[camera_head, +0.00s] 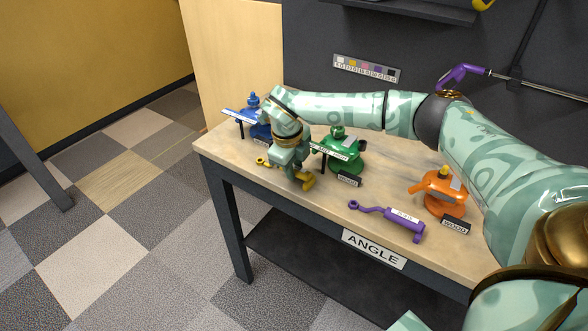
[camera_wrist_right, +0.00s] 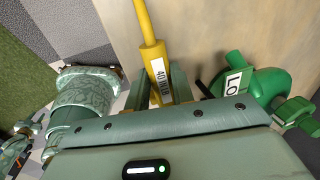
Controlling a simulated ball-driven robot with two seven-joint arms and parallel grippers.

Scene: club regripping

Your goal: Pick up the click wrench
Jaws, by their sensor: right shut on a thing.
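A yellow wrench (camera_head: 305,183) with a printed label is at the table's left part, partly hidden under my right gripper. Its ring end shows to the left of the gripper in the head view. My right gripper (camera_head: 289,171) points down and is shut on the yellow wrench. In the right wrist view, the wrench (camera_wrist_right: 148,32) runs up from between the fingers. A similar purple wrench (camera_head: 392,220) with a white label lies on the table's front right. My left gripper is not in view.
On the table (camera_head: 325,213) stand a blue device (camera_head: 262,131), a green device (camera_head: 347,152) close beside my right gripper and an orange device (camera_head: 440,192). An "ANGLE" sign (camera_head: 374,249) hangs on the front edge. A colour chart (camera_head: 366,69) is on the dark back panel.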

